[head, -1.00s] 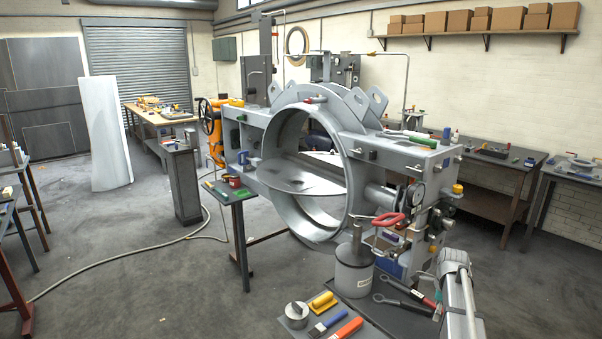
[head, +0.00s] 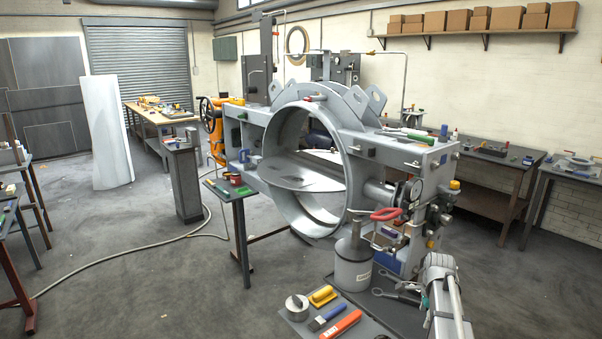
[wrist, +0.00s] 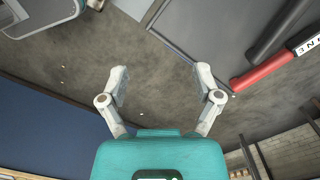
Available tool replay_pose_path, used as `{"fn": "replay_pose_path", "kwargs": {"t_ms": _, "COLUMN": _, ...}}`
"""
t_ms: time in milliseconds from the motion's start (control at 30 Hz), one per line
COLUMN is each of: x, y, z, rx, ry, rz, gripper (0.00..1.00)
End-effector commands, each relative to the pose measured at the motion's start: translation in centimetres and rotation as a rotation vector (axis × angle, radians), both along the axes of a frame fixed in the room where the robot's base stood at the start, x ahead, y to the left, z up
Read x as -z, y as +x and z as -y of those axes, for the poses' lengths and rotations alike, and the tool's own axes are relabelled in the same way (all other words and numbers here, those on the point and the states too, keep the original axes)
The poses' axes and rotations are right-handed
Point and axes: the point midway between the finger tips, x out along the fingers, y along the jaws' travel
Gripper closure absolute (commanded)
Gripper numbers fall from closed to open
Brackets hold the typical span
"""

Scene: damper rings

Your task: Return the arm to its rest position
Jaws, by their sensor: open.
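My gripper (wrist: 162,88) shows in the wrist view with its two fingers spread wide apart. It is open, and nothing is between the fingers. The grey floor shows beyond them. In the head view part of my arm (head: 442,290) shows at the lower right, beside the small dark bench. The fingers cannot be made out in that view.
The large grey damper ring (head: 283,170) stands in its frame at the middle. A small dark bench (head: 375,325) in front holds a grey canister (head: 353,263), a yellow-handled tool (head: 322,296) and an orange-handled tool (head: 342,324). Open floor (head: 130,280) lies to the left.

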Motion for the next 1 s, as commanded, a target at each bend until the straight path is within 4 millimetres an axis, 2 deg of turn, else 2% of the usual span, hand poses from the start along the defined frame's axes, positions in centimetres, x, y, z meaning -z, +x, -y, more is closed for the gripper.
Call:
{"fn": "replay_pose_path", "kwargs": {"t_ms": 167, "x": 0.3, "y": -1.9, "z": -3.2, "rx": -0.201, "ry": -0.005, "rz": 0.005, "gripper": 0.18}}
{"fn": "replay_pose_path", "kwargs": {"t_ms": 600, "x": 1.3, "y": -8.4, "z": -12.8, "rx": -0.949, "ry": -0.021, "rz": 0.02, "gripper": 0.18}}
{"fn": "replay_pose_path", "kwargs": {"t_ms": 1000, "x": 2.0, "y": -14.3, "z": -18.8, "rx": -1.551, "ry": -0.031, "rz": 0.027, "gripper": 0.18}}
